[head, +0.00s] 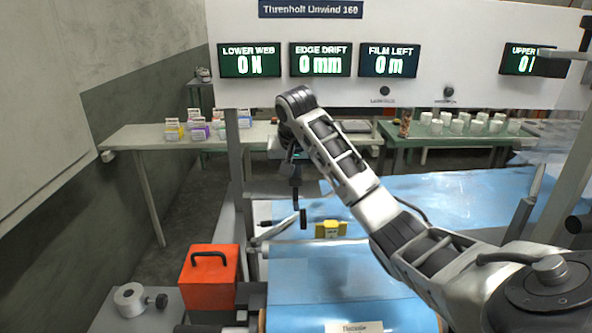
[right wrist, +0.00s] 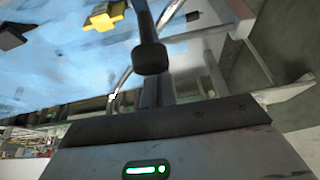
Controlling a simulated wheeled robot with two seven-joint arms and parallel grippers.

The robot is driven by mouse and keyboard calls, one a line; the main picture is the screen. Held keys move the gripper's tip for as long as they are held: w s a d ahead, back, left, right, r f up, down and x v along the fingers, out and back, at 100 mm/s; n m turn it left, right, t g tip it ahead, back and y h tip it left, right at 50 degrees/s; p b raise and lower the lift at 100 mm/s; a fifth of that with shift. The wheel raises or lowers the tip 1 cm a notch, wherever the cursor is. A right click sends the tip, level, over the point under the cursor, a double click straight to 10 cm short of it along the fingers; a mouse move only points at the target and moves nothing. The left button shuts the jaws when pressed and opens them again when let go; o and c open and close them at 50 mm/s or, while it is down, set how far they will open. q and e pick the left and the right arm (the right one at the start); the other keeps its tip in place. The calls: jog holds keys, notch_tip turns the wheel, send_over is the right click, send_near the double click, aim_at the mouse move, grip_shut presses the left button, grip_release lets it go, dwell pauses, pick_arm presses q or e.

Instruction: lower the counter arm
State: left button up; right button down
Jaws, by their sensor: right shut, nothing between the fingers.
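My right gripper (head: 296,196) hangs down from the right arm in the middle of the head view. It is shut with nothing between its fingers. A grey metal arm (head: 272,233), which looks like the counter arm, slants up to the right beside the frame post. A dark upright piece (head: 303,219) stands at its upper end, close by the fingertips. In the right wrist view a dark rod ends in a black knob (right wrist: 150,58) just in front of the gripper. I cannot tell whether they touch. My left gripper is not in view.
Blue film (head: 430,195) covers the machine bed. A yellow block (head: 331,229) sits right of the gripper. An orange box (head: 209,277) stands at lower left. A grey frame post (head: 236,165) rises close on the left. The counter displays (head: 319,61) hang above.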

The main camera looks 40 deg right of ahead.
notch_tip(320, 180, up, 8)
jog(key=w+d, duration=0.1)
jog(key=shift+w+f, duration=0.15)
dwell(0.5)
dwell(0.5)
